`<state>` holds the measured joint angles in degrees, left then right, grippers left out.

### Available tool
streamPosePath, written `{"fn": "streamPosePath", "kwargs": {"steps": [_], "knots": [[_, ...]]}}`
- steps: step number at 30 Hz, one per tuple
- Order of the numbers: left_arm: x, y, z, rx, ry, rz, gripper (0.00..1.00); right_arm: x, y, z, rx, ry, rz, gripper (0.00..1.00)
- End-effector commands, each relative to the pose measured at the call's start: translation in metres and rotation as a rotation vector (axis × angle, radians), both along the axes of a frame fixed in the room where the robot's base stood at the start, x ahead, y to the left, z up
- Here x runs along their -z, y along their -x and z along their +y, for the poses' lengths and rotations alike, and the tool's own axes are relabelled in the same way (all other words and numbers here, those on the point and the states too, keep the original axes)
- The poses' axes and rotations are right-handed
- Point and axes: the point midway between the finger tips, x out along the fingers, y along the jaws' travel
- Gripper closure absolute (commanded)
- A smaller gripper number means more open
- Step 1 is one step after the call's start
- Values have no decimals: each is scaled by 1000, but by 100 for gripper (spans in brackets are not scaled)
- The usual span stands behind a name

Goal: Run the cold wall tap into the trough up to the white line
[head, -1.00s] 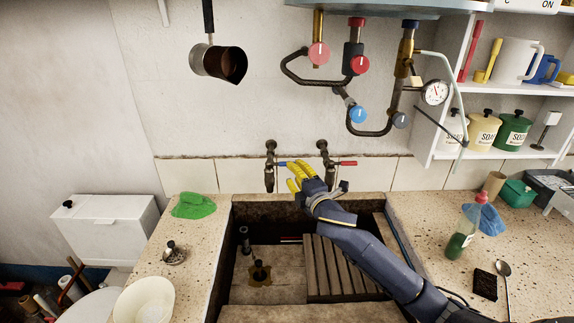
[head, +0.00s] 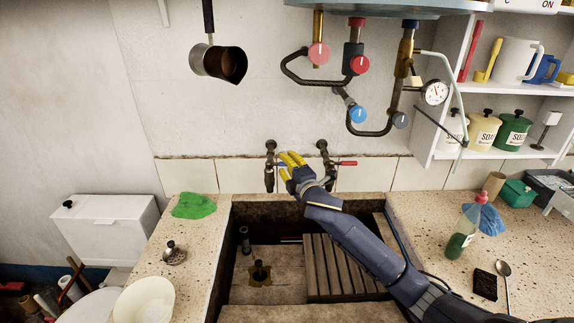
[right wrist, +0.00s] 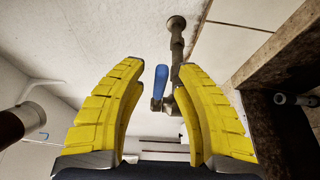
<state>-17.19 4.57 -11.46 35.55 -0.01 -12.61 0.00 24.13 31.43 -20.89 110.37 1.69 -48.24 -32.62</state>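The cold wall tap (head: 269,176) is the left of two taps above the trough's back edge. Its blue lever is covered by my gripper in the head view. In the right wrist view the blue lever (right wrist: 160,82) sits between my fingers, with a gap on both sides. My right gripper (head: 288,161) is open, its yellow fingers in front of the lever. The stone trough (head: 222,255) shows a bare floor with a drain hole (head: 259,273); no water shows in it. A thin pale line (head: 290,240) shows low on its back wall. My left gripper is out of view.
A red-levered tap (head: 323,167) stands just right. A slatted wooden rack (head: 340,268) lies in the trough's right side. A metal plug-like piece (head: 173,255) and green cloth (head: 194,205) lie on the left counter. A soap bottle (head: 463,235) stands on the right counter.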

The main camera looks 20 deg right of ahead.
Motion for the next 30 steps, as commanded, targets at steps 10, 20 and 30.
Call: {"fn": "streamPosePath", "kwargs": {"steps": [10,20,30], "knots": [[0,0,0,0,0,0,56,0,0,0,0,0,0,100],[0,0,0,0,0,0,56,0,0,0,2,0,0,100],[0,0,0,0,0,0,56,1,8,1,117,-7,1,100]]}}
